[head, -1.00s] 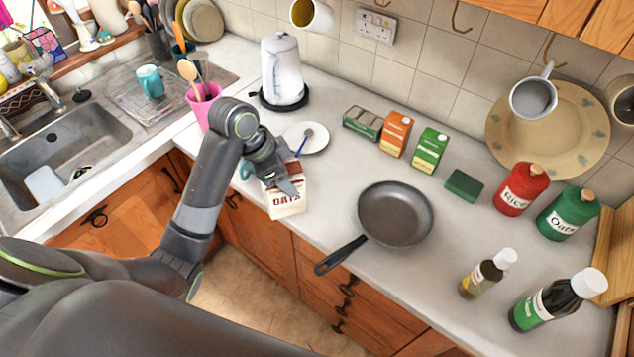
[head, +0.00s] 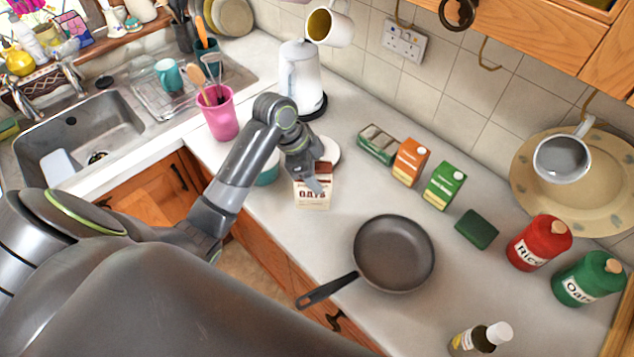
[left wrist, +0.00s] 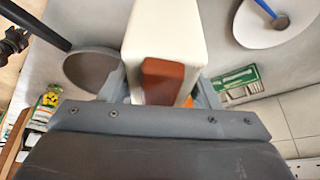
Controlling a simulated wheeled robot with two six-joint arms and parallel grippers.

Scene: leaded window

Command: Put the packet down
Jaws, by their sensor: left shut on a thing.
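The packet (head: 312,197) is a cream carton lettered OATS with a dark red-brown part. My left gripper (head: 318,177) is shut on its upper part, and the packet looks upright over the front part of the worktop. I cannot tell whether its base touches the worktop. In the left wrist view the cream packet (left wrist: 168,30) stands between the two fingers of my left gripper (left wrist: 162,90), its red-brown part facing the camera. My right gripper is not in view.
A frying pan (head: 394,252) lies right of the packet, handle towards the front edge. A teal bowl (head: 268,172) and a white plate (head: 331,151) are close by. Cartons (head: 410,161) and a green block (head: 477,229) stand behind. Bare worktop lies between packet and cartons.

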